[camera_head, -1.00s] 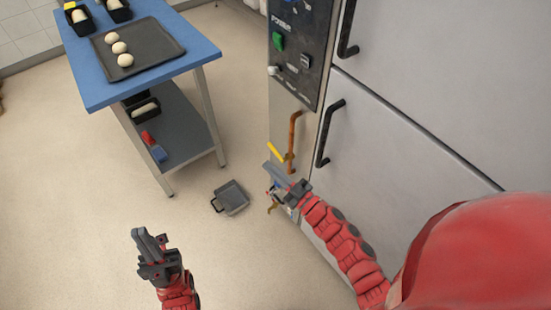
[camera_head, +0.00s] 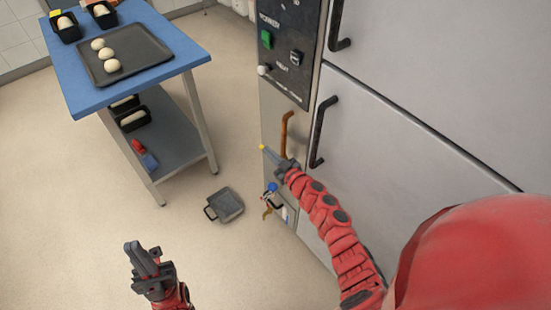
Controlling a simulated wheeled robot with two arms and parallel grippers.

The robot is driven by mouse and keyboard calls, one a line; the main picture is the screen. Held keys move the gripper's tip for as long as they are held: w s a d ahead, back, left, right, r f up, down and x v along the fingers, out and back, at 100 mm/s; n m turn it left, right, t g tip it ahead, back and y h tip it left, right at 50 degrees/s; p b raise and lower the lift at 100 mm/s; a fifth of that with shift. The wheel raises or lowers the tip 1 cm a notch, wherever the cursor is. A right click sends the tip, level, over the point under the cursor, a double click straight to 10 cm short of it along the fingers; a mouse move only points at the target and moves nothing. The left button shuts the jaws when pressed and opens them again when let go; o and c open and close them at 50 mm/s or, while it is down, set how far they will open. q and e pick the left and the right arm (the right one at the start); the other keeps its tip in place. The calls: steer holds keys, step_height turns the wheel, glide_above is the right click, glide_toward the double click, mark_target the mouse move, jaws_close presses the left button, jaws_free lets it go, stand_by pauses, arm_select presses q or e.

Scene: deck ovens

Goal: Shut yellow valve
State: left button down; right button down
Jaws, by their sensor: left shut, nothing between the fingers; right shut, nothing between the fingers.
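The yellow valve (camera_head: 262,147) is on the lower left side of the oven front, by a copper pipe (camera_head: 287,130). Only a small yellow end of its handle shows; the rest is hidden behind my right gripper. My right gripper (camera_head: 270,155) is shut with nothing held, its fingers pointing left and up at the handle. I cannot tell whether they touch it. My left gripper (camera_head: 141,257) is shut and empty, over the floor at the lower left, away from the valve.
The control panel (camera_head: 290,50) is above the pipe, with oven door handles (camera_head: 323,130) to its right. A blue valve (camera_head: 272,187) is below my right gripper. A grey pan (camera_head: 225,205) lies on the floor. A blue table (camera_head: 75,85) with a dough tray (camera_head: 152,72) stands left.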

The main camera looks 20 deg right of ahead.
steer(key=shift+w+a, duration=0.1)
steer(key=shift+w, duration=0.1)
steer(key=p, duration=0.3)
steer(key=g+p, duration=0.1)
steer(key=p, duration=0.3)
steer(key=shift+w+f+g, duration=0.2)
steer(key=shift+w+g, duration=0.05)
steer(key=shift+g, duration=0.05)
steer(key=shift+f+h+p, duration=0.1)
steer(key=shift+h+p, duration=0.2)
steer(key=shift+p, duration=0.15)
steer(key=shift+s+f+g, duration=0.1)
steer(key=shift+f+g, duration=0.2)
steer(key=shift+f, duration=0.2)
steer(key=shift+s, duration=0.1)
